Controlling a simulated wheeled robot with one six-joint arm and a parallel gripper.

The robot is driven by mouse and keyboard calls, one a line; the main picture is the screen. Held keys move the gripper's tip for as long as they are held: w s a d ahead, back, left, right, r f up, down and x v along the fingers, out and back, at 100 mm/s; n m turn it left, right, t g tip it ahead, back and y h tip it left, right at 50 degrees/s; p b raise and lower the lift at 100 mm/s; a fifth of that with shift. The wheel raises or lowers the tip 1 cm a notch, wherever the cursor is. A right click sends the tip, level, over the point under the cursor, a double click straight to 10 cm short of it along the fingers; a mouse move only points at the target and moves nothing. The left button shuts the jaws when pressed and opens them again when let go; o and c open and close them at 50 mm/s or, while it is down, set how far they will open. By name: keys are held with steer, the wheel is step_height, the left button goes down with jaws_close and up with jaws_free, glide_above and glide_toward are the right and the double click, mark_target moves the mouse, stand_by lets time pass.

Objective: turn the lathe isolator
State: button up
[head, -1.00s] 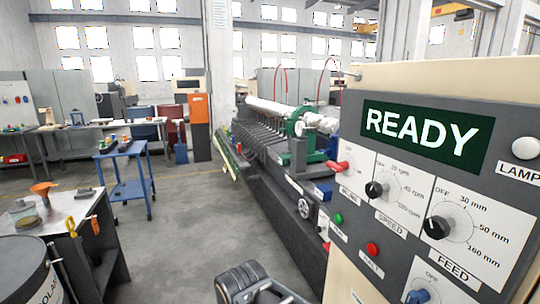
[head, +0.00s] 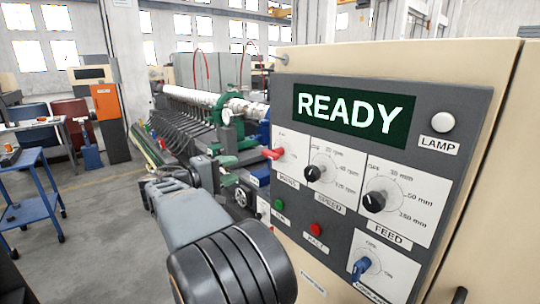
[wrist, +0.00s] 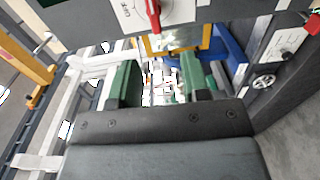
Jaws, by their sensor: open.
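The control panel (head: 335,218) stands at the right of the head view. A red handle (head: 272,153), which looks like the isolator, sits on a white plate at the panel's upper left and lies roughly sideways. Its label is too small to read surely. The handle also shows in the wrist view (wrist: 153,14), at the top on its pale plate. My gripper (wrist: 160,82) is open, with nothing between its two green fingers. The handle is apart from the fingers, above them in that picture. In the head view my arm covers the lower middle, and the fingertips are not clear.
The panel also carries black speed (head: 314,173) and feed (head: 375,201) knobs, a blue knob (head: 361,268), a green button (head: 279,204) and a red button (head: 317,229). The screen (head: 352,115) reads READY. The lathe (head: 215,115) stands behind. A blue cart (head: 32,200) is left; open floor lies between.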

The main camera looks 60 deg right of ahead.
mark_target(267, 155)
steer(key=p+x, duration=0.1)
steer(key=x, duration=0.3)
steer(key=p+x, duration=0.1)
steer(key=x, duration=0.3)
steer(key=r+p+x, duration=0.1)
steer(key=x, duration=0.3)
steer(key=shift+d+r, duration=0.1)
steer(key=shift+d, duration=0.1)
steer(key=shift+x, duration=0.75)
steer(key=shift+s, duration=0.1)
steer(key=c, duration=0.7)
